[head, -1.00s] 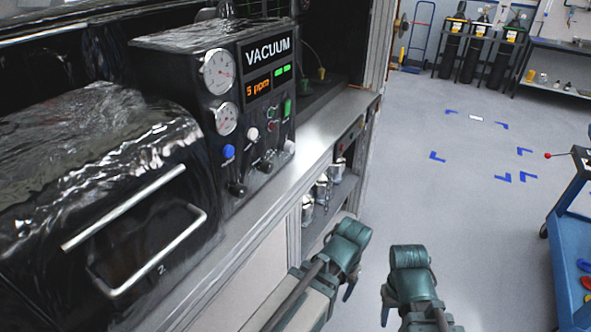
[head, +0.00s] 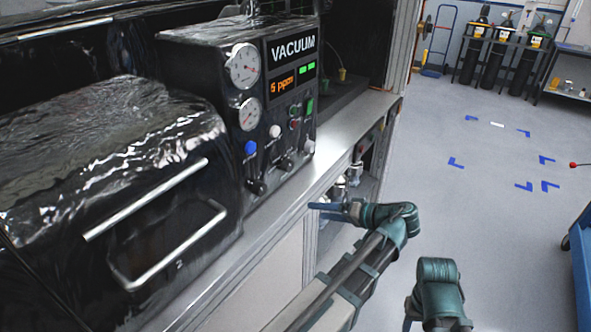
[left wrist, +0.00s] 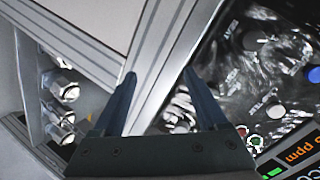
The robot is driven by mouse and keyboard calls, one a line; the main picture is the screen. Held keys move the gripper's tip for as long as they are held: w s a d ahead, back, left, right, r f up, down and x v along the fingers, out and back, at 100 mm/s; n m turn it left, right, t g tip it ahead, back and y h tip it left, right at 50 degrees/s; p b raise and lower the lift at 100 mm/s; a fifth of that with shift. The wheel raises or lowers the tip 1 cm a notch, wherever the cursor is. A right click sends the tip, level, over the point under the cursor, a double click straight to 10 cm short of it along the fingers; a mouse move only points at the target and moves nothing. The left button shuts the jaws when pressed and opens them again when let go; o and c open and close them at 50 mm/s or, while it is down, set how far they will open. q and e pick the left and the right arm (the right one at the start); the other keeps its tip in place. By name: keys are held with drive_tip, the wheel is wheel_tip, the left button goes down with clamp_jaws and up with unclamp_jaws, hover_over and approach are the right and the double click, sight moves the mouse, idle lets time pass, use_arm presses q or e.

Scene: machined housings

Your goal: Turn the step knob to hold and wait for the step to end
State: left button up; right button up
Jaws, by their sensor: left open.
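The black control box marked VACUUM (head: 190,60) stands on the bench in the head view. Along its lower front are a left black knob (head: 256,187), a middle black knob (head: 286,163) and a pale knob (head: 308,147); their labels are too small to read, so I cannot tell which is the step knob. My left gripper (head: 320,207) points left, in front of the bench edge, apart from the knobs. In the left wrist view it is open and empty (left wrist: 160,76), with the panel to its right. My right gripper (head: 410,312) hangs lower right; its jaws are unclear.
A black chamber (head: 110,150) with bright bar handles (head: 145,200) stands left of the box. The metal bench edge (head: 345,150) lies between gripper and panel. Metal fittings (left wrist: 66,92) sit on a shelf below.

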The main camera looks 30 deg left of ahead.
sight(291, 167)
use_arm(q)
drive_tip(key=w+d+r+n+y, duration=0.2)
drive_tip(key=d+r+n+y, duration=0.15)
drive_tip(key=r, duration=0.45)
drive_tip(key=shift+m+t+y, duration=0.3)
drive_tip(key=shift+m+y, duration=0.15)
drive_tip(key=a, duration=0.9)
drive_tip(key=w+a, duration=0.1)
drive_tip(key=a, duration=0.4)
drive_tip(key=shift+a+r, duration=0.15)
clamp_jaws()
